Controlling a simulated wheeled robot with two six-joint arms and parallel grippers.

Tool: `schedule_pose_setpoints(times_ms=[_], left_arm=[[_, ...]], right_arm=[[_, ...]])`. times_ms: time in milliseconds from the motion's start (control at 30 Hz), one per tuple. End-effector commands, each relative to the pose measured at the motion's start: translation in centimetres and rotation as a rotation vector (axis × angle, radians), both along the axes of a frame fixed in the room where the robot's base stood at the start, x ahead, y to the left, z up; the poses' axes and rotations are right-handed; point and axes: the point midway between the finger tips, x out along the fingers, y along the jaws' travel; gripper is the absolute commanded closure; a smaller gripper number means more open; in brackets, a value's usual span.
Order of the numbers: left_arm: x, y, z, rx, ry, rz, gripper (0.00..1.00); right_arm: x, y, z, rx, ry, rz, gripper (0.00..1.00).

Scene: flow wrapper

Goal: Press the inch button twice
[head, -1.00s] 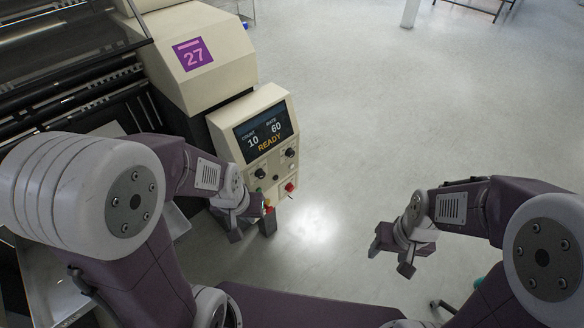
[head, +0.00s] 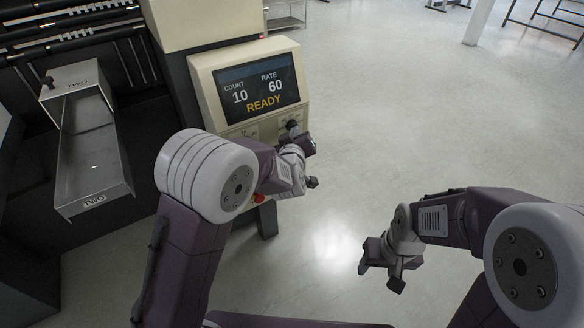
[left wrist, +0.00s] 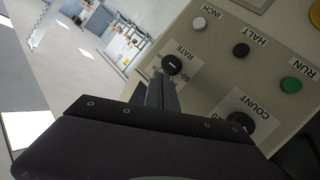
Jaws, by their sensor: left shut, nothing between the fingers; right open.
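The white inch button (left wrist: 199,23) shows in the left wrist view beside its INCH label, on the cream control panel (left wrist: 215,75). My left gripper (left wrist: 162,88) is shut and empty. In that view its fingertips appear just below the RATE knob (left wrist: 173,65), apart from the inch button; whether they touch the knob I cannot tell. In the head view the left gripper (head: 304,146) is in front of the panel's lower right part and hides the inch button. My right gripper (head: 379,274) is open and empty over the floor.
The black HALT button (left wrist: 241,49), green RUN button (left wrist: 291,85) and COUNT knob (left wrist: 240,121) are close by. The screen (head: 258,88) reads COUNT 10, RATE 60, READY. A metal tray (head: 92,150) is at left.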

Motion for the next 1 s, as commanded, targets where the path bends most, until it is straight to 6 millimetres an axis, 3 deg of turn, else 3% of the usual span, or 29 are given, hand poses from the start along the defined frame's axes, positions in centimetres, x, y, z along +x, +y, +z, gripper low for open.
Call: schedule_pose_setpoints(times_ms=[33, 100, 200, 333, 600, 867, 1000], left_arm=[[-0.1, -1.3, -3.8, 0.003, 0.01, -0.019, 1.0], [-0.5, -2.8, -6.6, 0.009, 0.025, -0.046, 1.0], [-1.0, -4.6, -9.8, 0.019, 0.045, -0.08, 1.0], [-1.7, -6.1, -12.6, 0.03, 0.062, -0.11, 1.0], [-2.2, -7.2, -13.4, 0.033, 0.066, -0.13, 1.0], [-2.0, -7.0, -13.4, 0.032, 0.066, -0.129, 1.0], [-0.9, -6.2, -13.5, 0.032, 0.065, -0.127, 1.0]], right_arm=[[0.0, 0.0, -3.0, 0.0, 0.0, 0.0, 0.44], [0.0, 0.0, -4.8, 0.0, 0.0, 0.0, 0.44], [0.0, 0.0, -6.7, 0.0, 0.0, 0.0, 0.44], [0.0, 0.0, -8.3, 0.0, -0.001, 0.0, 0.44], [0.0, 0.0, -9.0, 0.0, -0.001, 0.0, 0.44], [0.0, 0.0, -9.0, 0.0, -0.001, 0.0, 0.44], [0.0, 0.0, -9.3, 0.0, -0.001, 0.0, 0.44]])
